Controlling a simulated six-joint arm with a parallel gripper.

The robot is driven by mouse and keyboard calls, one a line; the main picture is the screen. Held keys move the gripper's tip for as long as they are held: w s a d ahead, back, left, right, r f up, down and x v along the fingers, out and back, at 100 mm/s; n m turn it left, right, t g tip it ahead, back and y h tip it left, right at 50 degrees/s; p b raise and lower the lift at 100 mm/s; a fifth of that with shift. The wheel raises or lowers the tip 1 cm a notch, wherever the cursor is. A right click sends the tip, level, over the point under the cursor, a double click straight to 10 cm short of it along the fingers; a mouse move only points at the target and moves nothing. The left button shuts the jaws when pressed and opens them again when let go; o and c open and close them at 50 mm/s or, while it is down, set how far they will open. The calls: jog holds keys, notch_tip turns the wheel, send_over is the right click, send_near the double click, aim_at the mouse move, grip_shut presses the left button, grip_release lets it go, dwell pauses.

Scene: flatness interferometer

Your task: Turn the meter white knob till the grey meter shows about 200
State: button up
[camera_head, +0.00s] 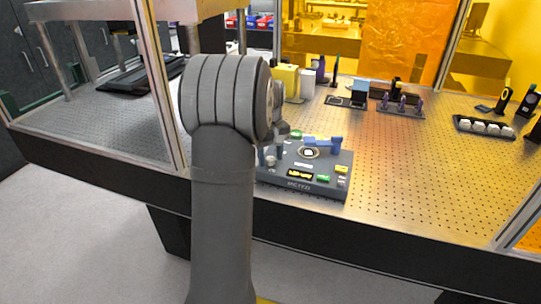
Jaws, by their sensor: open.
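The grey meter box (318,187) sits on the perforated table near its front edge, just right of my forearm. A small display with yellow characters (299,174) is on its front; the characters are too small to read. A pale, whitish knob (270,161) shows at the box's left side, partly covered. My gripper (270,152) is open and points down over that left side, mostly hidden behind my arm. Its fingers seem to be beside the knob; I cannot tell whether they touch it.
A yellow block (286,82), a black tray with white pieces (484,127) and optical mounts stand farther back. Table right of the box is clear. A frame post (160,85) rises left.

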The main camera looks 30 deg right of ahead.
aim_at(270, 159)
jog(key=shift+c, duration=0.4)
jog(key=c, duration=0.9)
jog(key=shift+m, duration=0.8)
jog(key=o, duration=1)
jog(key=shift+r, duration=0.1)
notch_tip(270, 159, up, 17)
jog(key=shift+r, duration=0.15)
